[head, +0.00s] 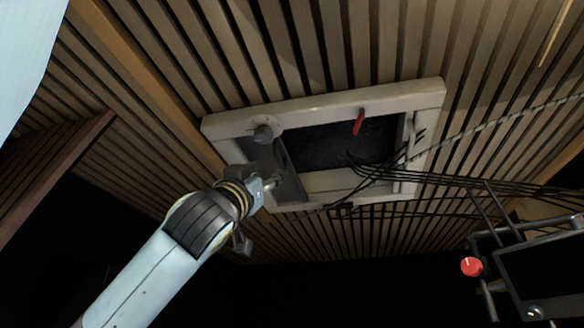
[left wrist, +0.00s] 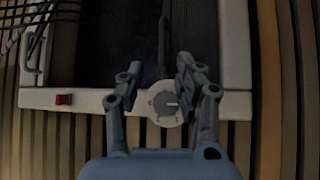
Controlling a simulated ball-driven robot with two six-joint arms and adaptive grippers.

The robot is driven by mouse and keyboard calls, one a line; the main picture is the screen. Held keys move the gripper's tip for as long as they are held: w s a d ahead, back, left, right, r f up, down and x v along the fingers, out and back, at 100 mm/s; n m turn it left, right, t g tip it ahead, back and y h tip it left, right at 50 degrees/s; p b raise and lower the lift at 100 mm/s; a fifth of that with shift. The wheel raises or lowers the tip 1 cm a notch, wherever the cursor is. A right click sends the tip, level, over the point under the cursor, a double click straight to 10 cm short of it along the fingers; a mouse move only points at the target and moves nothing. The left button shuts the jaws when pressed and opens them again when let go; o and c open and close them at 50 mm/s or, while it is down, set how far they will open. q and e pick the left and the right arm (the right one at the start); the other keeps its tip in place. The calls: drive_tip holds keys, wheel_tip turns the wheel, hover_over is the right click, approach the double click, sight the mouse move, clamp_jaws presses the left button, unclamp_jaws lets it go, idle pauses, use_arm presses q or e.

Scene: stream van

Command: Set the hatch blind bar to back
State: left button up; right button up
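The hatch (head: 325,103) is a pale rectangular frame in the slatted ceiling. A grey blind panel (head: 262,157) covers the left part of its opening, and dark mesh shows beyond it. The blind bar (head: 288,168) runs across the opening along the panel's edge. My left gripper (head: 272,182) is raised close to the bar at the hatch's lower left. In the left wrist view, its two fingers (left wrist: 158,72) are apart, with the dark bar (left wrist: 164,45) showing between them. I cannot tell whether they touch it. My right gripper is not in view.
A round knob (head: 263,133) sits on the hatch frame near my left gripper; it also shows in the left wrist view (left wrist: 166,103). Dark cables (head: 400,172) cross the hatch's right side. A screen (head: 545,268) stands lower right.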

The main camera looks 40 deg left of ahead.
sight(279, 165)
use_arm(q)
drive_tip(key=p+x, duration=0.2)
drive_tip(key=x, duration=0.1)
drive_tip(key=p+x, duration=0.6)
drive_tip(key=x, duration=0.1)
drive_tip(key=shift+a, duration=0.3)
drive_tip(key=shift+w+r+p, duration=0.2)
drive_tip(key=shift+w+p, duration=0.05)
drive_tip(key=shift+p, duration=0.05)
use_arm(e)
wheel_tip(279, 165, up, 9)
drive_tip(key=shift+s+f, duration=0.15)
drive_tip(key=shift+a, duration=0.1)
use_arm(q)
clamp_jaws()
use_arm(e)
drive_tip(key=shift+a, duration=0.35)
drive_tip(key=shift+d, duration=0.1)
